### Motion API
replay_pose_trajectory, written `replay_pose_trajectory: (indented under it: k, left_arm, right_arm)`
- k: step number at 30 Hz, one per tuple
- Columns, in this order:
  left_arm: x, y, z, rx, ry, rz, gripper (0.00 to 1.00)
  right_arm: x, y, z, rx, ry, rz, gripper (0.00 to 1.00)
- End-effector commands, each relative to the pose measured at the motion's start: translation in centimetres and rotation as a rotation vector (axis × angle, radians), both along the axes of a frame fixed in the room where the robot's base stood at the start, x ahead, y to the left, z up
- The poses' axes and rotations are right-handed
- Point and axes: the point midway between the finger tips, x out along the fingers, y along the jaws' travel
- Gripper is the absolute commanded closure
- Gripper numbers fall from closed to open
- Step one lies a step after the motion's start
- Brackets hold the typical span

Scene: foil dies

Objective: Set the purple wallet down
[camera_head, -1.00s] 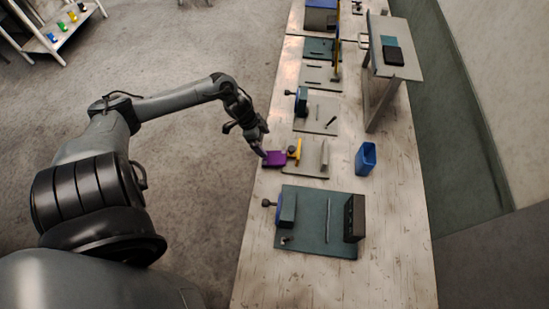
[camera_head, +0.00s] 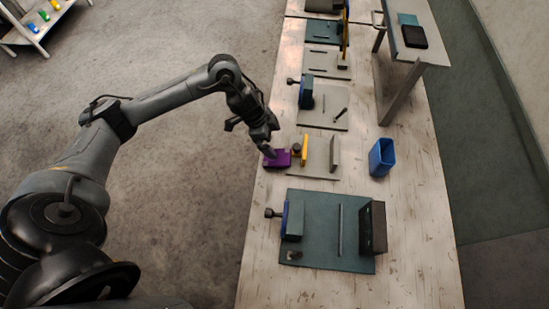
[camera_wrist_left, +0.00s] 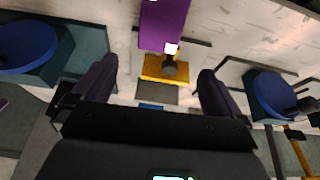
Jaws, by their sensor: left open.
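The purple wallet (camera_head: 277,159) lies at the left edge of the long pale workbench, beside a small station with a yellow part (camera_head: 304,150). It also shows at the top of the left wrist view (camera_wrist_left: 163,24), beyond the yellow part (camera_wrist_left: 165,68). My left gripper (camera_head: 271,148) is at the wallet in the head view. In the left wrist view its two dark fingers (camera_wrist_left: 156,88) are spread wide, with the wallet ahead of their tips and nothing between them. My right gripper is in neither view.
A green mat (camera_head: 325,222) with a blue-faced block and a dark block lies nearer on the bench. A blue bin (camera_head: 382,157) stands right of the wallet's station. More stations line the bench beyond, with a raised shelf (camera_head: 413,58) at the right.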

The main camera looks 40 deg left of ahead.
Motion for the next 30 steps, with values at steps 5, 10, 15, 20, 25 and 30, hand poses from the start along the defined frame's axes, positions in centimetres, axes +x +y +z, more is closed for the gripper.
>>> replay_pose_trajectory:
  k: [5,10,15,20,25,30]
  left_arm:
    - [0.7,-0.8,-2.1,-0.001,-0.004,0.001,0.0]
    - [1.2,-1.3,-3.8,-0.001,-0.005,0.002,0.0]
    - [1.3,-1.5,-4.6,0.0,-0.004,0.002,0.0]
    - [1.3,-2.1,-6.0,0.0,-0.003,0.001,0.0]
    - [1.6,-2.8,-8.2,-0.001,-0.003,0.003,0.0]
    - [1.9,-3.1,-9.2,0.001,-0.005,0.002,0.0]
  right_arm:
    - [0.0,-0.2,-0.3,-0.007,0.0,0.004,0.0]
    - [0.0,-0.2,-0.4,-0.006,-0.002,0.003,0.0]
    - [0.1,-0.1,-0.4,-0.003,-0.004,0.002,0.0]
    - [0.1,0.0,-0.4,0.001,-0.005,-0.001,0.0]
    - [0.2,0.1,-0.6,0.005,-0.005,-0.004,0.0]
    - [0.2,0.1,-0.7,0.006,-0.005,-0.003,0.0]
